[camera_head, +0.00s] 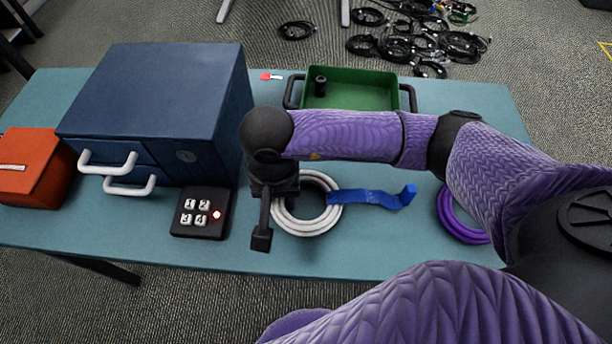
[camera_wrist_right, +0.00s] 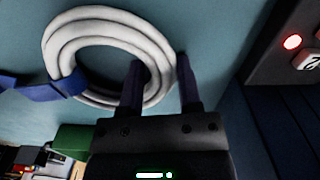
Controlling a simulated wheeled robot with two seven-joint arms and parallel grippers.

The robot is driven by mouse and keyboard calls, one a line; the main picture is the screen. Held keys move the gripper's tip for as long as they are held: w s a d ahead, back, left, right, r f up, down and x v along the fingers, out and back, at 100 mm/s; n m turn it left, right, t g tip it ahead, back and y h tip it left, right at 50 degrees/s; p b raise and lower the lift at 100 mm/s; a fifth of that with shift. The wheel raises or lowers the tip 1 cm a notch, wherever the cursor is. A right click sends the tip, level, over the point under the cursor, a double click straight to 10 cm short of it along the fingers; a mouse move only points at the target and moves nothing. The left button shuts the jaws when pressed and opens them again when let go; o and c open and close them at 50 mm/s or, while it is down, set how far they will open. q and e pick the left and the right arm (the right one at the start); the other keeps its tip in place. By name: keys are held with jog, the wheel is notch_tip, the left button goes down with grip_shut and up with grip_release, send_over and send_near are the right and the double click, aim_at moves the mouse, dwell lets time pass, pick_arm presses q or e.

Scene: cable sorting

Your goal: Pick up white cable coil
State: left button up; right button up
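The white cable coil (camera_head: 308,228) lies on the teal table with a blue strap (camera_head: 375,197) on its right side. In the right wrist view the coil (camera_wrist_right: 95,22) fills the upper left, with the blue strap (camera_wrist_right: 38,88) at its left. My right gripper (camera_head: 268,222) is at the coil's left side. In the wrist view its two fingers (camera_wrist_right: 160,64) are apart, with the coil's rim showing between them, one finger over the ring's opening and one outside. I cannot tell if they touch it. My left gripper is not in view.
A black keypad box (camera_head: 186,222) sits just left of the gripper, before a blue drawer cabinet (camera_head: 160,85). A red box (camera_head: 30,170) is far left. A green tray (camera_head: 350,88) stands behind. A purple coil (camera_head: 455,222) lies right, partly hidden by my arm.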

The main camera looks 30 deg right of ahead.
grip_shut()
dwell(0.5)
dwell(0.3)
dwell(0.3)
